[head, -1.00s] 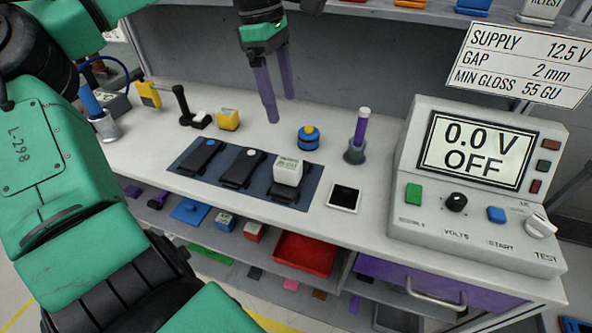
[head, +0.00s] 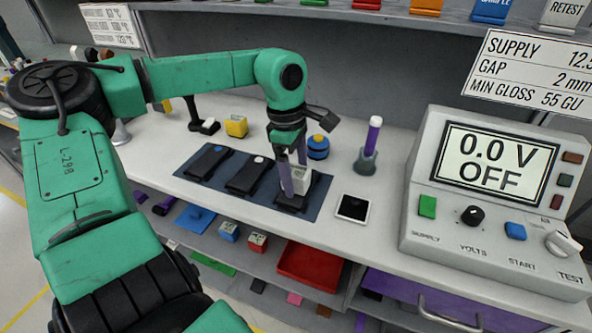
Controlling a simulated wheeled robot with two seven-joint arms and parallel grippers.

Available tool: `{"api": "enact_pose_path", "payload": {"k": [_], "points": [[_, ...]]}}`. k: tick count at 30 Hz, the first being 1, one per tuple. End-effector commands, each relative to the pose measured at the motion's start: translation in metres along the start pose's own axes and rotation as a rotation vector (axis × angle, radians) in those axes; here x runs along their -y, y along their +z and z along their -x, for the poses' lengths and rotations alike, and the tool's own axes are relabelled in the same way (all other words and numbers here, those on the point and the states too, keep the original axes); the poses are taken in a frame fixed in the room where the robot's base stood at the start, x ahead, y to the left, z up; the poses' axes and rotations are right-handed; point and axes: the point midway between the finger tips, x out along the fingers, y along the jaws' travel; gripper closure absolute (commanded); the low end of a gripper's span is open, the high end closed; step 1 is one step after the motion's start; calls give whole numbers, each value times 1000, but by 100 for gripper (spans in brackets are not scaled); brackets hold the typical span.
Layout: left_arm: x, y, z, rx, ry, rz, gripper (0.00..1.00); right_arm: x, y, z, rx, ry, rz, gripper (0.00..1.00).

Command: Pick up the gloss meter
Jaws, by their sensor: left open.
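A small white box with a display on top, which looks like the gloss meter (head: 300,181), sits on the rightmost black module (head: 291,203) on the dark blue mat. My left gripper (head: 295,174) points down over it with its two purple fingers apart. One finger is in front of the box's left side and the other is at its far side, partly hidden. The fingers partly cover the box, and I cannot tell whether they touch it. My right gripper is not in view.
Two more black modules (head: 207,163) lie to the left on the mat (head: 236,194). A yellow box (head: 236,126), a blue-and-yellow jar (head: 318,148) and a purple stick in a grey holder (head: 366,160) stand behind. A white-framed tile (head: 352,207) and the test console (head: 490,247) are to the right.

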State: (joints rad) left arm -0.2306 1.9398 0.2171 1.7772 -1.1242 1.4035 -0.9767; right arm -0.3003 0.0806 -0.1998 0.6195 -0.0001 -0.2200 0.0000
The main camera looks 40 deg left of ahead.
Motion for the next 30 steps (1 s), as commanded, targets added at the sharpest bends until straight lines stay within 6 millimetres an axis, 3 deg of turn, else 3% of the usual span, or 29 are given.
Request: {"api": "enact_pose_path", "payload": {"k": [4,9,11,23,26,30], "points": [[0,0,0,0,1,0,16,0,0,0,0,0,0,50],[0,0,0,0,1,0,81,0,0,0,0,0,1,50],[0,0,1,0,1,0,100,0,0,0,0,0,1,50],[-1,1,11,0,3,1,100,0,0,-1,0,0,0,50],[-1,3,27,0,4,1,100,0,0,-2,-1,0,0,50],[-2,8,70,-1,8,2,100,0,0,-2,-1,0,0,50]]}}
